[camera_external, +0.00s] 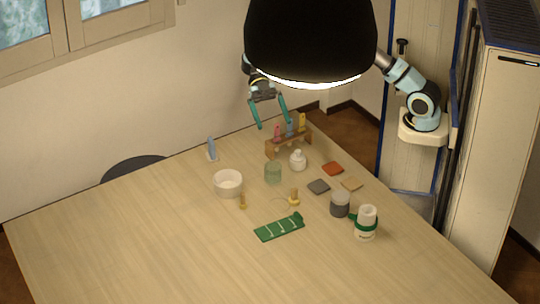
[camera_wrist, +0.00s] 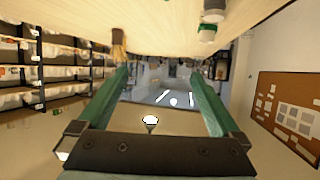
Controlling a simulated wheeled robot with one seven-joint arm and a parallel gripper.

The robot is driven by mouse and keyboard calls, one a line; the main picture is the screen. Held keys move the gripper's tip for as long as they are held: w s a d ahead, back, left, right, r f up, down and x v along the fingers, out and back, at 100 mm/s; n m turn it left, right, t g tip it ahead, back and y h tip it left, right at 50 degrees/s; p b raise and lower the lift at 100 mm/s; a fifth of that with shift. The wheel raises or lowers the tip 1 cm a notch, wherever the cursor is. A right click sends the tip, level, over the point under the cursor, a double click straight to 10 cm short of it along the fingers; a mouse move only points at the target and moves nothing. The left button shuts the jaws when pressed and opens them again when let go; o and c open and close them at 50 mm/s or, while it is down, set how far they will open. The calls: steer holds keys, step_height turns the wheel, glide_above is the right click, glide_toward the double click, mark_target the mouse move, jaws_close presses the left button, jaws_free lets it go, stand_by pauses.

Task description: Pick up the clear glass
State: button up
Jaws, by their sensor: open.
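The clear glass (camera_external: 273,173) is a small greenish see-through tumbler standing upright on the table, right of the white bowl. I cannot make it out in the wrist view. My gripper (camera_external: 274,124) hangs above the table's back edge, beyond the glass and apart from it. Its two green fingers are spread wide. In the wrist view my gripper (camera_wrist: 160,72) has nothing between its fingers. A hanging lamp hides part of my arm.
A wooden rack (camera_external: 289,146) with coloured bottles stands close below my gripper, behind the glass. A white bowl (camera_external: 228,192) and a small white jar (camera_external: 298,161) flank the glass. The black lamp (camera_external: 310,40) hangs above. The table's left and front (camera_external: 130,245) are bare.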

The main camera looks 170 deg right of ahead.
steer(key=p, duration=0.3)
glide_toward(276, 175)
steer(key=x, duration=0.4)
steer(key=shift+w+a, duration=0.2)
steer(key=shift+w, duration=0.05)
steer(key=shift+f+p+x, duration=0.15)
steer(key=shift+p+x, duration=0.3)
steer(key=shift+x, duration=0.85)
steer(key=shift+f+p+x, duration=0.15)
steer(key=shift+p+x, duration=0.25)
steer(key=shift+x, duration=0.95)
steer(key=shift+s+d, duration=0.1)
steer(key=shift+d, duration=0.05)
steer(key=c, duration=1.5)
steer(key=shift+c, duration=0.2)
